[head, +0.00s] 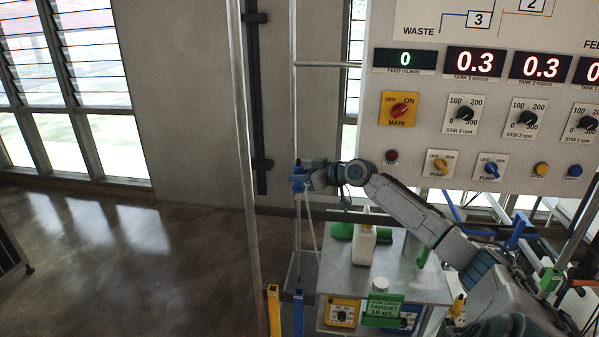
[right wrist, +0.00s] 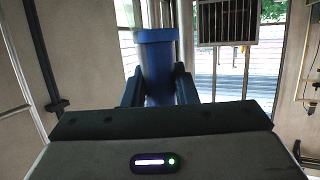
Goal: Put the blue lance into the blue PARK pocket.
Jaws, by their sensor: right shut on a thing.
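My right gripper (head: 304,177) is shut on the blue lance (head: 297,183), around its blue upper part. The right wrist view shows this part as a blue cylinder (right wrist: 156,66) upright between the two dark jaws (right wrist: 157,90). In the head view a thin shaft runs down below the grip. A blue upright piece (head: 298,312) stands below it, beside a yellow one (head: 274,310); it looks like the blue PARK pocket, but no label is readable. I cannot tell whether the lance's lower end is in it. My left gripper is not in view.
A control panel (head: 440,110) with dials and red displays stands at right. Below it a grey bench (head: 398,268) holds a white bottle (head: 363,245), a small white-capped jar (head: 379,284) and a green TARGET sign (head: 382,311). A tall grey pole (head: 247,150) rises left of the gripper.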

